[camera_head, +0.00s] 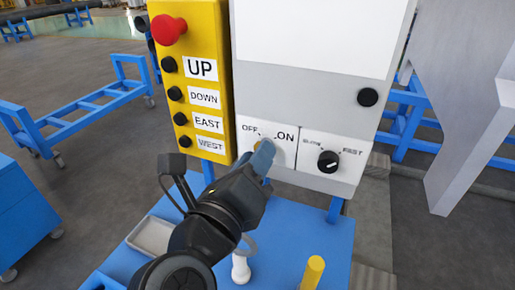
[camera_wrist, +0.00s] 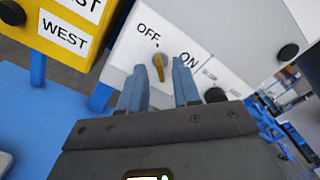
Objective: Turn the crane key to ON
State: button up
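The crane key (camera_wrist: 159,68) is a small gold piece on a round grey base, on the white panel between the labels OFF and ON. In the wrist view its upper end points toward the short mark by OFF. My gripper (camera_wrist: 158,72) is open, with one blue finger on each side of the key; I cannot tell whether either finger touches it. In the head view, my gripper (camera_head: 265,152) is in front of the switch and hides most of the key.
A black SLOW/FAST knob (camera_head: 328,161) sits right of the key. A yellow button box (camera_head: 215,110) with a red stop button (camera_head: 168,29) stands left. Below is a blue table (camera_head: 310,232) with a grey tray (camera_head: 151,236), a white peg (camera_head: 240,268) and a yellow cylinder (camera_head: 313,272).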

jog(key=shift+w+d, duration=0.2)
jog(key=shift+w, duration=0.4)
jog(key=shift+c, duration=0.4)
grip_shut()
